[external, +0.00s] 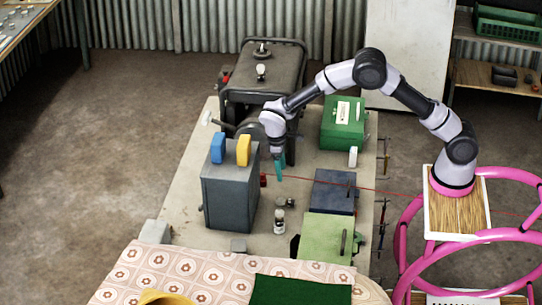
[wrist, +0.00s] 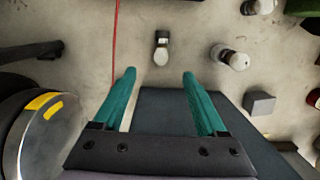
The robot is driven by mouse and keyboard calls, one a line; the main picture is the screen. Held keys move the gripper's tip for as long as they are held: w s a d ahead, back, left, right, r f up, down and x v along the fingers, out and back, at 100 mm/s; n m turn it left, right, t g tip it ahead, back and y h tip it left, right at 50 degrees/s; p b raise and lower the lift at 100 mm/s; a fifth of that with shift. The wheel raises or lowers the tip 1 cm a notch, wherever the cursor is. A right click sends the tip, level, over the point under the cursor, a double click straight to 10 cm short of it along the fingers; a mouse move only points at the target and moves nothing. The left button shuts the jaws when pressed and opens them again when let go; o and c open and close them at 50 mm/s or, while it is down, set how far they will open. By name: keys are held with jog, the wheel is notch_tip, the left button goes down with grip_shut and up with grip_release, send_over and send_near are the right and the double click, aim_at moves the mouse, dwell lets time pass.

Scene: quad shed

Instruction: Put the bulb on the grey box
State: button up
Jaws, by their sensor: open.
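My gripper (external: 280,168) is open and empty above the bench, right of the large grey box; its teal fingers (wrist: 158,85) show in the wrist view. A small white-topped, bulb-like object (external: 279,222) stands on the bench nearer the camera; it seems to be the one at upper right in the wrist view (wrist: 232,58). A smaller dark piece with a pale end (external: 288,203) lies beside it and shows ahead of my fingers (wrist: 161,50). The large grey box (external: 230,195) carries a blue and a yellow object. A small grey block (external: 239,245) also shows in the wrist view (wrist: 260,102).
A black generator-like machine (external: 262,85) with another white bulb-like piece (external: 261,70) on top stands at the back. Green (external: 343,122), dark blue (external: 333,192) and light green (external: 326,238) cases line the right side. A thin red line (wrist: 116,45) crosses the bench.

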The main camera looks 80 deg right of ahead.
send_over(285, 201)
jog(key=w+d, duration=0.2)
jog(key=f, duration=0.8)
jog(key=shift+s+a+f, duration=0.2)
jog(key=shift+f, duration=0.15)
jog(key=shift+s+a+f, duration=0.1)
jog(key=shift+s+f, duration=0.05)
jog(key=shift+f, duration=0.75)
jog(key=shift+s+a+f, duration=0.15)
jog(key=shift+s+f, duration=0.05)
jog(key=shift+f, duration=0.65)
jog(key=shift+s+a+f, duration=0.1)
jog(key=shift+s+f, duration=0.05)
jog(key=shift+f, duration=0.75)
grip_shut()
